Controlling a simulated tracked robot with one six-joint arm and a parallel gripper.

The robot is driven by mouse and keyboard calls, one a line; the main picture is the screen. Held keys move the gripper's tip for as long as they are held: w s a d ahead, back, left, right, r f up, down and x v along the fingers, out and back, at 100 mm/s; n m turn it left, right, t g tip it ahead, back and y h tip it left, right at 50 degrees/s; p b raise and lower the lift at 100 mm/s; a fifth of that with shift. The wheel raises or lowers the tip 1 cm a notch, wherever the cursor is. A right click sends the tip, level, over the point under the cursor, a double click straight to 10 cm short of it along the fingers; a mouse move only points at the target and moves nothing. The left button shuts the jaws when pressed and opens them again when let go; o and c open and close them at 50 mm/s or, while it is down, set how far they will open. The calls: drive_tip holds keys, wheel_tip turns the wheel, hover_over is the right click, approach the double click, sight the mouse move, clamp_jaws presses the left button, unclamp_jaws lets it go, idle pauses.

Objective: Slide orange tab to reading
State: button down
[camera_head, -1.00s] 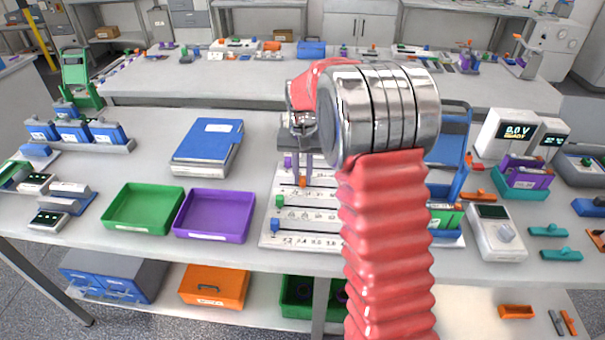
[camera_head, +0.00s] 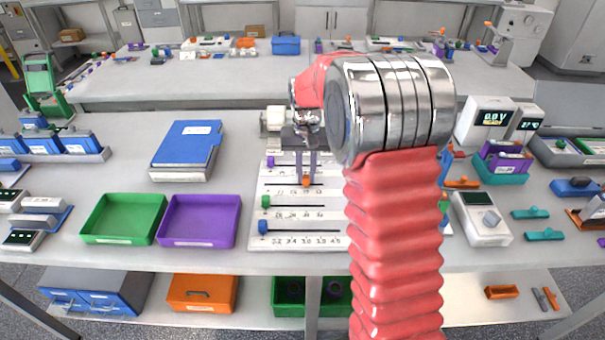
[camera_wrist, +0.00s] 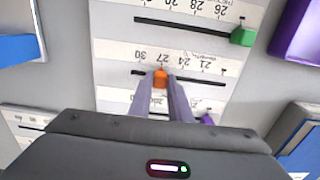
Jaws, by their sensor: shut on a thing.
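The orange tab (camera_head: 306,182) sits on its dark slider track on the white scale board (camera_head: 256,243). In the wrist view the orange tab (camera_wrist: 160,78) is between my fingertips, beside the printed 27, with the scale upside down there. My gripper (camera_head: 306,176) points down at the track and is shut on the tab. The same fingers show in the wrist view (camera_wrist: 162,84). My arm hides the board's right part in the head view.
Purple (camera_head: 270,161), green (camera_head: 266,201) and blue (camera_head: 263,227) tabs sit on neighbouring tracks, left of the orange tab. A purple tray (camera_head: 200,240) and a green tray (camera_head: 122,239) lie to the left. A meter (camera_head: 480,218) stands to the right.

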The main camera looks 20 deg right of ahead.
sight(306, 175)
drive_tip(key=c, duration=1.6)
unclamp_jaws()
drive_tip(key=shift+w, duration=0.25)
drive_tip(key=shift+c, duration=0.2)
drive_tip(key=shift+r, duration=0.1)
wheel_tip(306, 175, up, 14)
drive_tip(key=shift+f, duration=0.2)
